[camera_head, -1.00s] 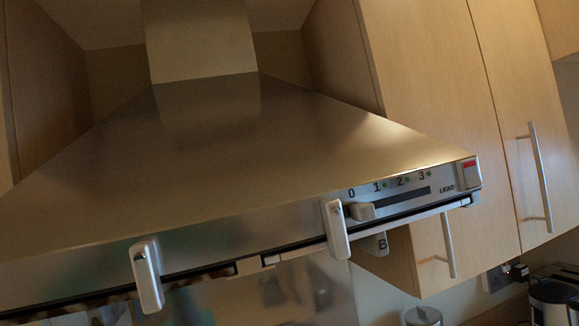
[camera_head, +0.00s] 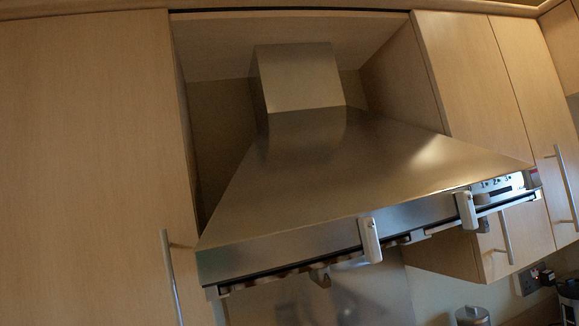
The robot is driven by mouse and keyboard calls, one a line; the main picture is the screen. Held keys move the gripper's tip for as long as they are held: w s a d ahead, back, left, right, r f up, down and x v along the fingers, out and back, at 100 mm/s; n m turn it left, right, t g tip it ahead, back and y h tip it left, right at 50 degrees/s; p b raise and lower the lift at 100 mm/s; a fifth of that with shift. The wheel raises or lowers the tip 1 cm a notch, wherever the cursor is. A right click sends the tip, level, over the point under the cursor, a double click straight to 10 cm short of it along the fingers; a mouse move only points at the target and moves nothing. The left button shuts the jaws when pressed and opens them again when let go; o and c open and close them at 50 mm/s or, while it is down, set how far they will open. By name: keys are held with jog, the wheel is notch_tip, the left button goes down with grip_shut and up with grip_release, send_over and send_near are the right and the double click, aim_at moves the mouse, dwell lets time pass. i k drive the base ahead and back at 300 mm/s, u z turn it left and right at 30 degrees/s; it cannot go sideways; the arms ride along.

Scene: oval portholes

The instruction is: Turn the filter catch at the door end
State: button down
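A steel cooker hood (camera_head: 300,180) hangs between wall cabinets. Two pale clip-like catches (camera_head: 370,240) sit on its front lip, one near the middle and a second catch (camera_head: 466,211) further right, beside the control panel. Both hang upright, slightly tilted. A small tab (camera_head: 320,276) shows under the lip at the left, and another small tab (camera_head: 483,225) shows under it at the right. I cannot tell which of these is the filter catch at the door end. The filter's underside is hidden. My gripper is not in view.
A tall cabinet door (camera_head: 85,150) with a bar handle (camera_head: 172,280) stands close at the left. Cabinet doors (camera_head: 475,90) with bar handles flank the hood at the right. A steel canister (camera_head: 472,317) and a wall socket (camera_head: 526,280) are below right. The space before the hood looks clear.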

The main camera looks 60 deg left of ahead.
aim_at(367, 224)
jog(key=u, duration=0.15)
jog(key=k, duration=0.15)
jog(key=u, duration=2.65)
jog(key=k, duration=0.9)
jog(key=z, duration=1.3)
jog(key=i, duration=1)
